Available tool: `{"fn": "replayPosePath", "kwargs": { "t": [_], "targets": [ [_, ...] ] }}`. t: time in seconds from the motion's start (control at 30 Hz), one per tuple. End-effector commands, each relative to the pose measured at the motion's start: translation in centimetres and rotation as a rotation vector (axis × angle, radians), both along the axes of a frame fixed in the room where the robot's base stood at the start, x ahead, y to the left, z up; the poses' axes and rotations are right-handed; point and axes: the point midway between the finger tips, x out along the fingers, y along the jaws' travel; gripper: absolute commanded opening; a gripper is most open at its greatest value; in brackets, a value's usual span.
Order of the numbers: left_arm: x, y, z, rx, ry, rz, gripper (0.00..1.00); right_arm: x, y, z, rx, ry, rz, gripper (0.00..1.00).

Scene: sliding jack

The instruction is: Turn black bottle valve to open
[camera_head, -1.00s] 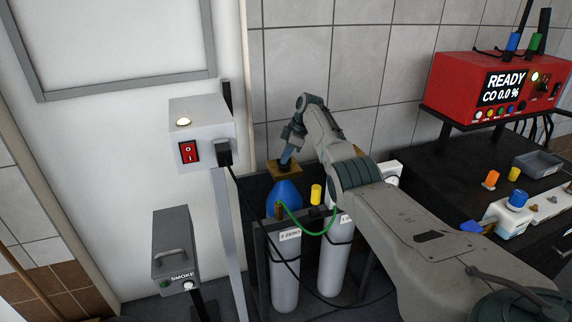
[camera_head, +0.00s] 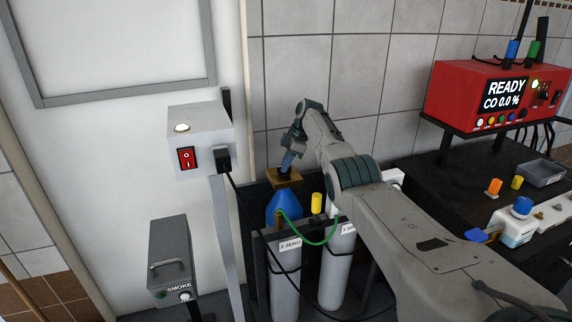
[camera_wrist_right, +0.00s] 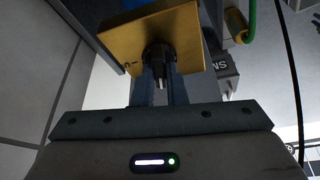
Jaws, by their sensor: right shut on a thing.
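A gas bottle labelled "2 ZERO" (camera_head: 285,295) with a blue shoulder (camera_head: 284,206) stands upright in a dark rack. A brass-coloured square plate (camera_head: 284,178) sits above the blue shoulder; it also shows in the wrist view (camera_wrist_right: 180,38). My right gripper (camera_head: 287,164) comes down from above onto the middle of this plate. In the right wrist view its two blue-grey fingers (camera_wrist_right: 163,84) are shut on the black valve (camera_wrist_right: 158,53) in front of the plate. The fingers partly hide the valve. My left gripper is not in view.
A second bottle (camera_head: 337,265) with a yellow part on top stands to the right, with a green hose (camera_head: 318,242) between them. A grey switch box (camera_head: 200,138) on a post stands left. A red analyser (camera_head: 480,100) reads READY, CO 0.0 %.

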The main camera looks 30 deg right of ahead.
Motion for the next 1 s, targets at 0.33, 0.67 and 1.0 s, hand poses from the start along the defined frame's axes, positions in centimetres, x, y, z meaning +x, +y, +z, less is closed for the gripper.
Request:
{"fn": "replayPosePath", "kwargs": {
  "t": [0.33,0.67,1.0],
  "targets": [
    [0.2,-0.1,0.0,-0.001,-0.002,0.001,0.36,0.0,0.0,0.0,0.0,-0.001,0.0,0.34],
    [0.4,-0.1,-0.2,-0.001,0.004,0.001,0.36,-0.4,-0.9,2.2,-0.002,-0.003,-0.002,0.34],
    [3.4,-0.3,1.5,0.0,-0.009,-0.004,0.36,-1.5,-3.0,8.3,0.0,-0.004,-0.002,0.34]
  ]
}}
